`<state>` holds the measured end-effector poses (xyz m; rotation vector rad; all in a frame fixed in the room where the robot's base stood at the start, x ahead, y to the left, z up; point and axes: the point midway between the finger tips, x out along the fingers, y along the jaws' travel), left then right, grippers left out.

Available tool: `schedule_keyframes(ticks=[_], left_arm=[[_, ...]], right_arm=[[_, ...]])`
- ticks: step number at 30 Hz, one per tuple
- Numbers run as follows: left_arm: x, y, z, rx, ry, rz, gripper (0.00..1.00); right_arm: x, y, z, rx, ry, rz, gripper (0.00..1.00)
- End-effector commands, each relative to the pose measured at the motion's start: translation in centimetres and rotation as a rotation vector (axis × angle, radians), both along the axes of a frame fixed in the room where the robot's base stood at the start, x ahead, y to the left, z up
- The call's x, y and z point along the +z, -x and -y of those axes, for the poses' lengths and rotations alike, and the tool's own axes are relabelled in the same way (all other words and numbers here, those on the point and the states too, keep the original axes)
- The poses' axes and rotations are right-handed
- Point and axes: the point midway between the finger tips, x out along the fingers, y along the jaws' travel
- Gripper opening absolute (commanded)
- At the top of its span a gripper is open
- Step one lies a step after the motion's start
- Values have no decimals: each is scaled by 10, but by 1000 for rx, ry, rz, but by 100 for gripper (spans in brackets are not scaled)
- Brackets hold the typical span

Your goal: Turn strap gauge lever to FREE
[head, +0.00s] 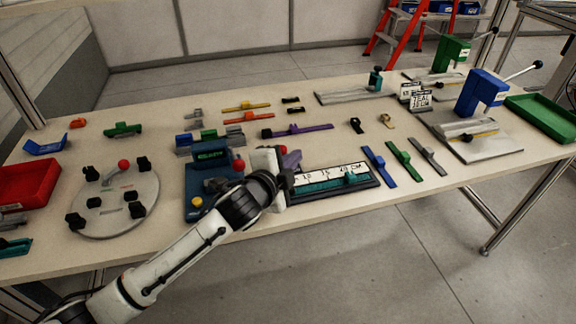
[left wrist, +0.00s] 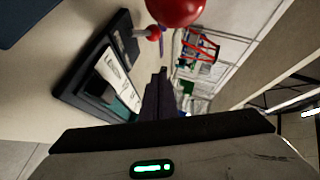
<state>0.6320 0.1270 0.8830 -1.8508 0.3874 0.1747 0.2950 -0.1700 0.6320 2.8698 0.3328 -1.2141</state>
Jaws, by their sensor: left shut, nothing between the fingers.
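The strap gauge (head: 371,182) is a dark base with a white numbered scale and a teal slide, near the table's front edge. It also shows in the left wrist view (left wrist: 68,95). There, a small red ball (left wrist: 153,33) on a pale stem stands by its end, and a larger red ball (left wrist: 176,8) is close to the camera. I cannot tell which belongs to the lever; my gripper and arm cover the gauge's left end in the head view. My left gripper (head: 291,160) is shut and empty, above that end. Its dark fingers (left wrist: 158,90) are together.
A blue fixture (head: 200,190) with a yellow knob stands left of the gripper. A round plate (head: 113,205) with black clamps and a red-knobbed lever is further left. Blue, green and grey straps (head: 404,160) lie right of the gauge. Blue and green presses (head: 481,92) stand at right.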

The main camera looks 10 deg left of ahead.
Motion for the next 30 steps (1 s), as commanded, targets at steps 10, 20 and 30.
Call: schedule_keyframes(ticks=[10, 20, 30], left_arm=[[18, 61, 7, -1, 1, -1, 0], [22, 73, 8, 0, 1, -1, 0], [-6, 86, 9, 16, 81, -65, 0]], right_arm=[[-1, 1, 1, 0, 2, -5, 31], [1, 0, 0, 2, 1, -1, 31], [3, -5, -1, 3, 1, 8, 0]])
